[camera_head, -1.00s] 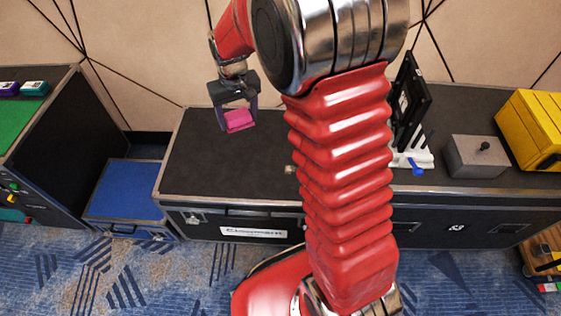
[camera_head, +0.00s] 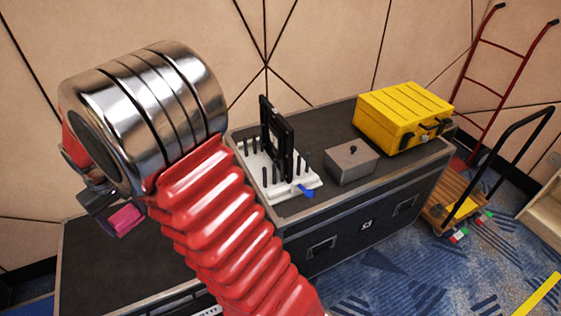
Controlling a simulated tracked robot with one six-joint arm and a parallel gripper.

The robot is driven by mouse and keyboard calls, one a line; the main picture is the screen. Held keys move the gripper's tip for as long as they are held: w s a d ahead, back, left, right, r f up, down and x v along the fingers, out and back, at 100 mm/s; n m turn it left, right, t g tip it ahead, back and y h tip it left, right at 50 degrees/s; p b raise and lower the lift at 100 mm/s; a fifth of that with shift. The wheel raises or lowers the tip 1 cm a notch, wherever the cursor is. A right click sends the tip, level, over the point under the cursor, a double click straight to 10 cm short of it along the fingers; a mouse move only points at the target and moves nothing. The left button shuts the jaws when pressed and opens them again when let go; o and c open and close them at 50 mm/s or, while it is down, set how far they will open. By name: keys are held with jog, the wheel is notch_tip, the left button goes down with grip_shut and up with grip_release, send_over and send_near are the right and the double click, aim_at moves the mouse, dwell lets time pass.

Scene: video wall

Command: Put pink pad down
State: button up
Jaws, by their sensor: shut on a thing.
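My gripper (camera_head: 113,222) is at the left of the view, partly hidden behind my own silver and red arm. It is shut on the pink pad (camera_head: 125,219), a small bright pink block between its dark fingers. The pad is held over the left part of the black case top (camera_head: 85,262). How high it is above the surface I cannot tell.
On the case's right part stand a white base (camera_head: 277,174) with black pegs and an upright black frame (camera_head: 277,138), a grey box (camera_head: 351,163) with a knob and a yellow case (camera_head: 404,117).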

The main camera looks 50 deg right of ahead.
jog(key=shift+s+f, duration=0.1)
jog(key=shift+s, duration=0.2)
jog(key=s+f, duration=0.4)
jog(key=f, duration=1)
jog(key=shift+f, duration=0.4)
jog(key=shift+s, duration=0.15)
